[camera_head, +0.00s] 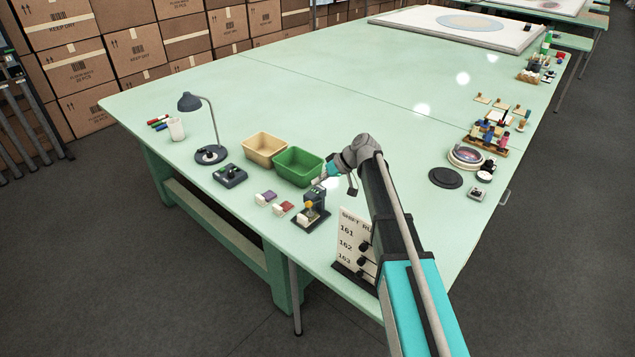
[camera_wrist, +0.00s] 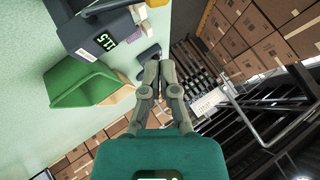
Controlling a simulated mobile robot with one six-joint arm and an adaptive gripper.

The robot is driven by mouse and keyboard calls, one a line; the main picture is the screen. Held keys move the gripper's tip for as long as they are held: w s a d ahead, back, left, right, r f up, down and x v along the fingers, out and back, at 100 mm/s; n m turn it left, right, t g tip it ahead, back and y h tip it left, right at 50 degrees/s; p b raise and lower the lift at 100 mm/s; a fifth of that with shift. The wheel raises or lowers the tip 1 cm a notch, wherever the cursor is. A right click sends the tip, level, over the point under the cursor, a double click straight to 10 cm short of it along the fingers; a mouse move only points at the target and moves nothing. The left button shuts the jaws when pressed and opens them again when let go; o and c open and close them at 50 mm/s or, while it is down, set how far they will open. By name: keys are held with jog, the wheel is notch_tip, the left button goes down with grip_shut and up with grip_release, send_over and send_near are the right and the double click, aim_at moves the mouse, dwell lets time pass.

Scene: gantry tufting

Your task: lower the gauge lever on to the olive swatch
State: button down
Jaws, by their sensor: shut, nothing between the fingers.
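The gauge (camera_head: 314,196) is a small dark upright device near the table's front edge in the head view. A yellowish patch (camera_head: 309,204) shows at its front, with a white block (camera_head: 303,219) below; I cannot tell whether this is the olive swatch. My gripper (camera_wrist: 159,64) is shut and empty, close to that piece; contact is unclear. In the head view my gripper (camera_head: 322,182) is small, just above and right of the gauge.
Purple (camera_head: 268,196) and red (camera_head: 285,207) swatches with white ends lie left of the gauge. Green (camera_head: 298,167) and tan (camera_head: 264,147) bins stand behind. A number board (camera_head: 355,237) stands right of the gauge, near my arm. The table's middle is clear.

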jog(key=shift+w+r+p, duration=0.2)
jog(key=shift+r+p, duration=0.15)
jog(key=shift+r, duration=0.3)
jog(key=s+p+v, duration=0.1)
jog(key=p+v, duration=0.6)
jog(key=v, duration=0.2)
jog(key=shift+s+r, duration=0.2)
jog(key=shift+r, duration=0.35)
jog(key=shift+s+a, duration=0.1)
jog(key=shift+a, duration=0.05)
